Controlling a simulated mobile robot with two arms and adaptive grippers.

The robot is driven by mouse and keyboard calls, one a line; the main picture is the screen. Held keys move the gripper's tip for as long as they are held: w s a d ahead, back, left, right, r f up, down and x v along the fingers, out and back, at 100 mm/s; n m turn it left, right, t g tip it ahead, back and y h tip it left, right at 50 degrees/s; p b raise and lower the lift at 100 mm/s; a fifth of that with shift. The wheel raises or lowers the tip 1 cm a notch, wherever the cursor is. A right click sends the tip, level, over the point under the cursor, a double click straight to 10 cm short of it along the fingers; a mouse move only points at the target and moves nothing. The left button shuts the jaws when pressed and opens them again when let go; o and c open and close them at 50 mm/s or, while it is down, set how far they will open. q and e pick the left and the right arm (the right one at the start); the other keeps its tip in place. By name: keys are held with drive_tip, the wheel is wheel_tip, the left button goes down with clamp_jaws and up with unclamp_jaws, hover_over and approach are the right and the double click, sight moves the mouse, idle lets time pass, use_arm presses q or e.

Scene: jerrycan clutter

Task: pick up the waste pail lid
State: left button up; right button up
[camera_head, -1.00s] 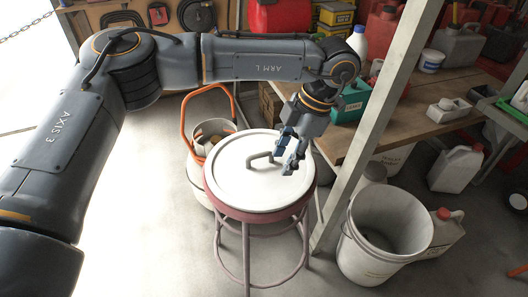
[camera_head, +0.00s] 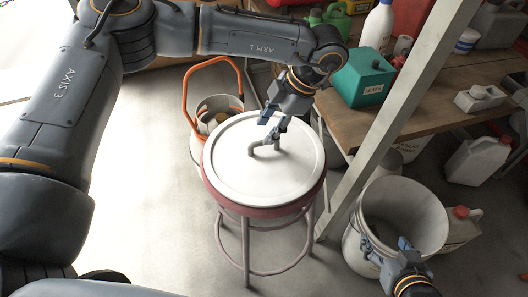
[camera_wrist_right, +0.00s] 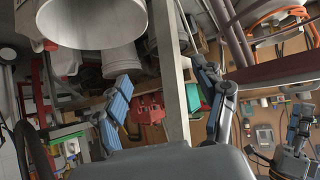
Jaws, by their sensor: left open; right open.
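The waste pail lid (camera_head: 240,178) is a round white disc with a rim and a raised grey bar handle (camera_head: 265,146). It lies flat on a dark red stool (camera_head: 270,212) in the head view. My left gripper (camera_head: 273,123) is open, its fingers pointing down just above and behind the handle; whether a finger touches it I cannot tell. My right gripper (camera_head: 388,253) is open and empty at the lower right, in front of the white pail (camera_head: 405,205). Its spread fingers also show in the right wrist view (camera_wrist_right: 162,72).
A post (camera_head: 400,120) rises between the stool and the pail. Behind it is a wooden bench (camera_head: 430,95) with a green can (camera_head: 362,78) and bottles. A bucket with an orange frame (camera_head: 205,90) stands behind the stool. Floor left of the stool is clear.

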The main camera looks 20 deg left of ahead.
sight(260, 142)
use_arm(q)
drive_tip(key=x, duration=0.2)
drive_tip(key=b+x, duration=0.1)
drive_tip(key=x, duration=0.1)
drive_tip(key=shift+s+d+f, duration=0.2)
drive_tip(key=shift+d, duration=0.05)
drive_tip(key=shift+a+f, duration=0.2)
drive_tip(key=shift+f, duration=0.15)
clamp_jaws()
use_arm(e)
drive_tip(key=w+a+r+t+y, duration=0.1)
drive_tip(key=w+r+t, duration=0.2)
drive_tip(key=r, duration=0.2)
drive_tip(key=shift+w+a, duration=0.35)
drive_tip(key=shift+w, duration=0.05)
